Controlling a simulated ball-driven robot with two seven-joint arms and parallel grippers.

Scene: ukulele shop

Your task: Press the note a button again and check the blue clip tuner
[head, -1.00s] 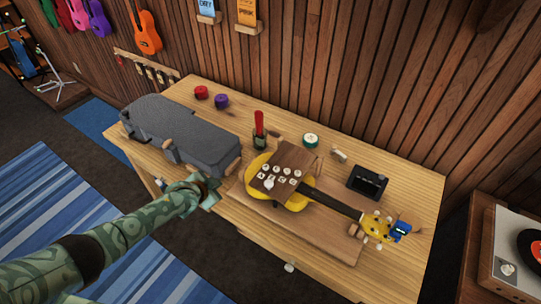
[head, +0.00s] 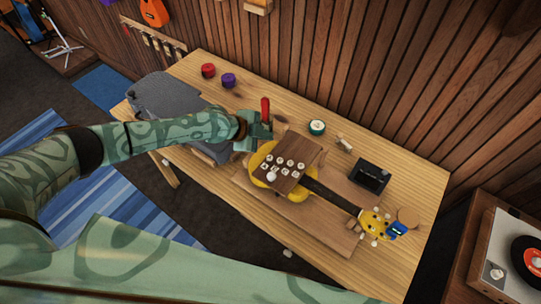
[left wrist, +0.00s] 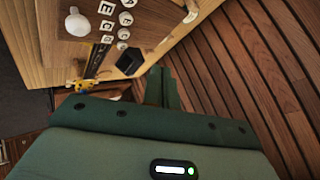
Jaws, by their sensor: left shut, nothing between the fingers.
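The brown wooden box (head: 300,151) with white lettered buttons (head: 283,167) sits over the body of the yellow ukulele (head: 262,157). In the left wrist view, the lettered buttons (left wrist: 107,25) show at the top; an A-like label is near the upper edge. A larger white knob (head: 271,177) stands beside them. The blue clip tuner (head: 396,231) is on the ukulele's yellow headstock at the right; its display is too small to read. My left gripper (head: 266,133) is shut and empty, just left of the box, apart from the buttons. My right gripper is out of view.
A red-handled tool (head: 265,108) stands right by my left gripper. A grey case (head: 165,92) lies behind my left arm. A teal-white round tin (head: 317,127) and a black device (head: 369,176) are behind the ukulele. The table's front left corner is clear.

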